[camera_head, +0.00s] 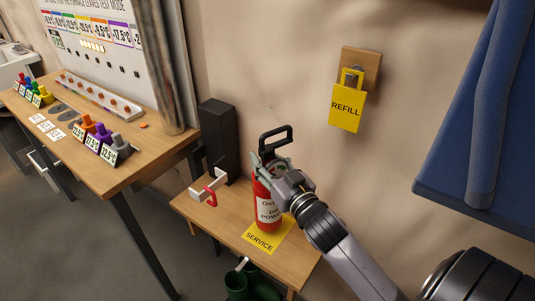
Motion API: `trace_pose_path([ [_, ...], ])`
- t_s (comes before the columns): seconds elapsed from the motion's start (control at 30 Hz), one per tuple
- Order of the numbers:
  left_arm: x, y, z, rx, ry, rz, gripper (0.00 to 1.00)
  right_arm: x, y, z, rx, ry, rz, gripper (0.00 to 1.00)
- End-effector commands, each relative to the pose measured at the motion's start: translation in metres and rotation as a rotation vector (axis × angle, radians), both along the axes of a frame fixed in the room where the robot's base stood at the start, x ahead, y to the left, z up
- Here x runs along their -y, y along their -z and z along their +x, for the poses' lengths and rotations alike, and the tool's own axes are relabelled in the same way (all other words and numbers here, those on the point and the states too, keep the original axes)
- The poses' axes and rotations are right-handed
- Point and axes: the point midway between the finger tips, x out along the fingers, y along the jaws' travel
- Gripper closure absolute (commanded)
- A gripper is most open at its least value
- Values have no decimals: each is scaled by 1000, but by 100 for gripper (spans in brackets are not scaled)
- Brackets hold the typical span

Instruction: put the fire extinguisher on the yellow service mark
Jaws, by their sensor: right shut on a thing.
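The red fire extinguisher (265,212) with a black handle is upright at the low wooden table. Its base is over or on the back part of the yellow service mark (262,241), whose word SERVICE shows in front of it. I cannot tell whether its base touches the mark. My right gripper (272,170) is shut on the extinguisher near its top, with the arm coming from the lower right. The gripper hides part of the extinguisher's upper body. My left gripper is not in view.
The low table (204,215) carries a black upright box (219,138) and a white and red bracket (210,187). A yellow REFILL tag (345,107) hangs on the wall. A workbench (150,150) stands at left, green boots (240,284) below, and blue cloth (480,120) at right.

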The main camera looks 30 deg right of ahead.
Motion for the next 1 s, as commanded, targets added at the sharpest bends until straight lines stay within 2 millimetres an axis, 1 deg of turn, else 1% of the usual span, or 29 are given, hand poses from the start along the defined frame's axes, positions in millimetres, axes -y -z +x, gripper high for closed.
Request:
trace_pose_path([
  [0.1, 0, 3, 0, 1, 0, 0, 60, -1, 14, 0, 8, -2, 2, 100],
  [0.2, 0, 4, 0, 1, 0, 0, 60, -1, 24, 0, 9, -2, 0, 100],
  [0.3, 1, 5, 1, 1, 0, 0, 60, -1, 28, 0, 11, -3, 0, 100],
  [0.5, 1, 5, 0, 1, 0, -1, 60, -1, 29, 0, 10, -3, -1, 100],
  [0.53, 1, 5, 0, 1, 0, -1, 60, 0, 36, 0, -5, 1, 2, 60],
  [0.9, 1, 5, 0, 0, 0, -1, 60, 0, 35, 0, -4, 0, 1, 35],
  [1.0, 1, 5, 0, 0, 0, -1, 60, 0, 35, 0, -4, 0, 1, 34],
])
